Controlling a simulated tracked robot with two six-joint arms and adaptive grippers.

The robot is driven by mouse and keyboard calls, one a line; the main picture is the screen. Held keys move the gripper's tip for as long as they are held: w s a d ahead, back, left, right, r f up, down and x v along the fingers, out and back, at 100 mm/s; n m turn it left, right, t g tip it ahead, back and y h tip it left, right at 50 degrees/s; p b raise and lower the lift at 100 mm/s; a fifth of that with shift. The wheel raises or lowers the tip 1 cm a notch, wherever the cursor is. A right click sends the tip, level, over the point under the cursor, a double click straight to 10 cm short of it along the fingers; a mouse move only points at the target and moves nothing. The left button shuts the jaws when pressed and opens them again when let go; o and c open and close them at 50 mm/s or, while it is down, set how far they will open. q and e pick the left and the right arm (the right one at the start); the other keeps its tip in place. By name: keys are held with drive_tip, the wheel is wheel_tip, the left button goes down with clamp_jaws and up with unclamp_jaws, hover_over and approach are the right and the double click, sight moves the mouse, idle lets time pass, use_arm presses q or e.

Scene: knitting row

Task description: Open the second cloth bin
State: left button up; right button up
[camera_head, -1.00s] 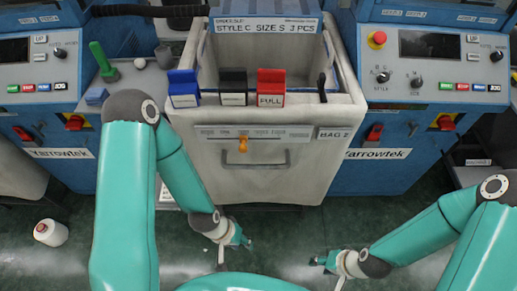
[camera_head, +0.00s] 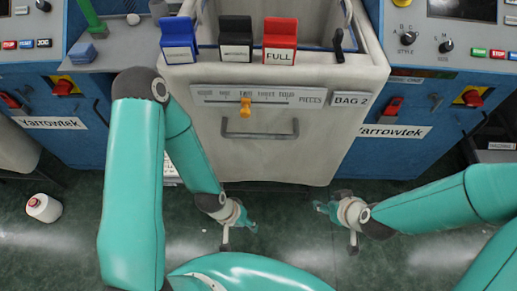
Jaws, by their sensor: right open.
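The cloth bin (camera_head: 350,85), a pale grey box labelled BAG 2, stands between two blue machines at the top centre. Its open top shows at the upper edge of the view, cut off by the frame. A grey bar handle (camera_head: 260,134) is on its front face, below a scale with an orange slider (camera_head: 245,107). My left gripper (camera_head: 240,220) is below and in front of the bin, clear of the handle; its jaws are too small to read. My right gripper (camera_head: 334,212) is open and empty, low and right of the handle, apart from the bin.
Blue, black and red FULL clips (camera_head: 280,42) sit on the bin's front rim. Blue machines (camera_head: 400,150) labelled Yarrowtek flank it, with red switches. Floor between my grippers is free.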

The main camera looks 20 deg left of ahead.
drive_tip(key=w+a+r+n+t+y+b, duration=0.2)
drive_tip(key=w+a+r+n+t+b, duration=0.15)
drive_tip(key=a+n+b, duration=0.5)
use_arm(q)
wheel_tip(320, 180, down, 23)
drive_tip(key=b, duration=1.2)
use_arm(e)
drive_tip(key=n+t+y+p, duration=0.4)
drive_tip(key=n+p, duration=0.2)
drive_tip(key=n, duration=0.4)
approach(259, 137)
use_arm(q)
wheel_tip(259, 137, up, 4)
drive_tip(key=shift+b, duration=0.65)
use_arm(e)
drive_tip(key=x, duration=1.1)
drive_tip(key=shift+d+f, duration=0.1)
drive_tip(key=shift+f, duration=0.2)
clamp_jaws()
